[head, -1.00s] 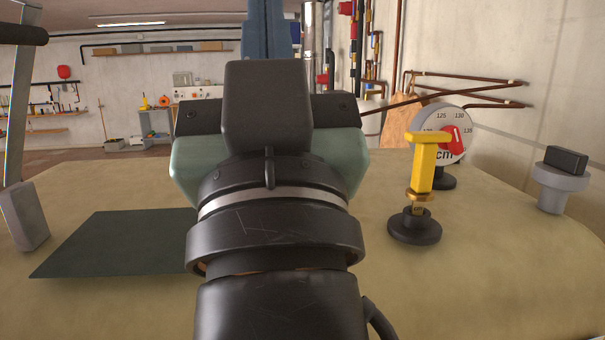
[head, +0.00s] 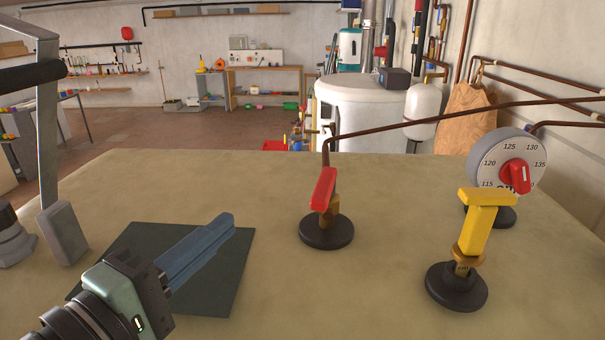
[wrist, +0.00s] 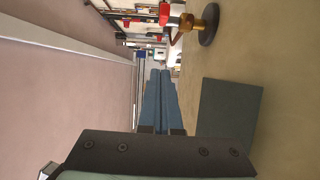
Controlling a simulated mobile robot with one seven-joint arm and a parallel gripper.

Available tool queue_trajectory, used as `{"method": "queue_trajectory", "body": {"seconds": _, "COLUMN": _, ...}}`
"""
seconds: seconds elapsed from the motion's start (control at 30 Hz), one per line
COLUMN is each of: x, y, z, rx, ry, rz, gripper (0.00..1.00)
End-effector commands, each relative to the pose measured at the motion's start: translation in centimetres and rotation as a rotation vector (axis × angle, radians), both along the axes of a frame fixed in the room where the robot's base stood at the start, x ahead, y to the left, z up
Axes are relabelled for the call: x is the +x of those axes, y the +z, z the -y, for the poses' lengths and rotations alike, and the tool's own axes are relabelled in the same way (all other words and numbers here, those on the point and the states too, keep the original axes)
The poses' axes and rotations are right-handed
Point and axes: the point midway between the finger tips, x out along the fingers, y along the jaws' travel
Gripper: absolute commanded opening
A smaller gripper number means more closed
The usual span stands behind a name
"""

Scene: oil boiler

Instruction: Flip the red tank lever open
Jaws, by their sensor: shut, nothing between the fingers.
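The red lever (head: 323,189) sits on a brass valve with a round black base (head: 327,232), near the middle of the table in the head view. Its handle stands up at a slight tilt. A dark pipe rises behind it and runs off to the right. The red lever also shows at the top of the wrist view (wrist: 165,14). My gripper (head: 226,224) is at the lower left in the head view, with its blue fingers together and empty. It is above the dark mat, to the left of the lever and apart from it.
A yellow-handled valve (head: 479,222) stands right of the red lever, with a round dial (head: 507,163) behind it. A dark green mat (head: 215,290) lies under my gripper. A grey lever-like post (head: 62,232) stands at the left. The table between mat and red lever is clear.

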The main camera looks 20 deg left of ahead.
Motion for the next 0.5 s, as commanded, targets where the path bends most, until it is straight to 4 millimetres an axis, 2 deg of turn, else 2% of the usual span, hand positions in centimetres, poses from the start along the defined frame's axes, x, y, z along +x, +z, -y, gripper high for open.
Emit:
{"method": "queue_trajectory", "body": {"seconds": 0.17, "x": 1.5, "y": -0.2, "z": 0.4, "rx": -0.013, "ry": -0.009, "rz": -0.005, "gripper": 0.0}}
{"method": "queue_trajectory", "body": {"seconds": 0.5, "x": 8.5, "y": -0.2, "z": 2.1, "rx": -0.01, "ry": -0.01, "rz": -0.003, "gripper": 0.0}}
